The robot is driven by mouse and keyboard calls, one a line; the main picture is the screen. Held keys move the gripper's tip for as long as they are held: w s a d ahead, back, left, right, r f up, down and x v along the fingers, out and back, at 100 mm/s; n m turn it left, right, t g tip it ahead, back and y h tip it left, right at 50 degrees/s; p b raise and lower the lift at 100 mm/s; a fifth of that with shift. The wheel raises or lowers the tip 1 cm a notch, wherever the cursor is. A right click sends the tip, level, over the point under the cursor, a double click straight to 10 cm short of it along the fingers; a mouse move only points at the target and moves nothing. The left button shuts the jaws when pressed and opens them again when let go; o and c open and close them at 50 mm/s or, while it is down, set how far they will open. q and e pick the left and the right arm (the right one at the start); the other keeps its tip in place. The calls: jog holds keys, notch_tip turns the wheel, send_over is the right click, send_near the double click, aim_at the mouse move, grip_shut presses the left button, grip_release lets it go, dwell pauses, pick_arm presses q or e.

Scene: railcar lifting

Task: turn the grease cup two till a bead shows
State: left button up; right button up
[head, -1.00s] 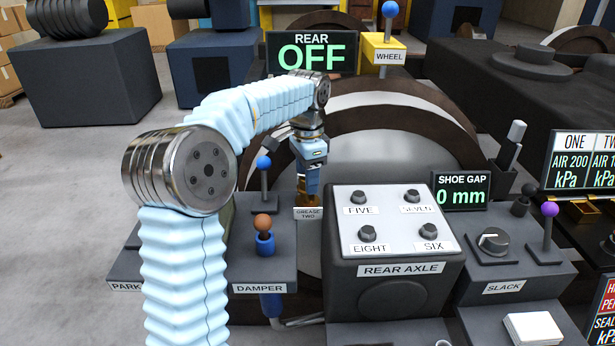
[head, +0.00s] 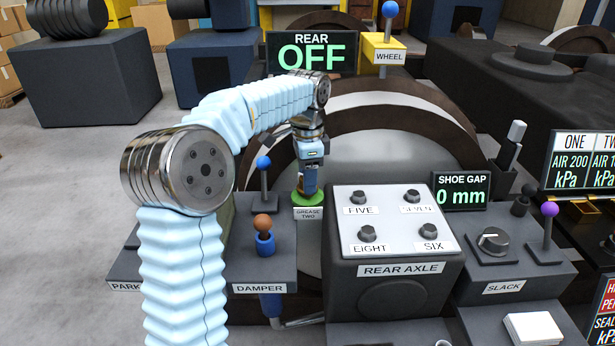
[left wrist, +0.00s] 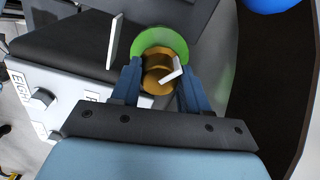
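Grease cup two (left wrist: 157,78) is a brass cup with a white bent pointer on top. A bright green ring (left wrist: 172,42) surrounds its base; the ring also shows in the head view (head: 308,199), just above the GREASE TWO label (head: 308,213). My left gripper (head: 307,188) points down onto the cup, which it mostly hides in the head view. In the left wrist view its two fingers (left wrist: 161,80) lie against opposite sides of the brass cup, shut on it. No separate grease bead can be made out. My right gripper is not in view.
A blue-knobbed lever (head: 264,163) and the orange-knobbed DAMPER lever (head: 264,224) stand left of the cup. The REAR AXLE box (head: 396,270) with several bolts is close on the right. The large wheel (head: 400,150) rises behind. The REAR display (head: 311,53) reads OFF.

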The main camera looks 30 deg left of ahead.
pick_arm(q)
jog(key=o, duration=0.3)
jog(key=shift+o, duration=0.2)
notch_tip(320, 180, up, 14)
dwell(0.3)
jog(key=shift+s+f, duration=0.1)
jog(key=shift+f, duration=0.05)
dwell(0.4)
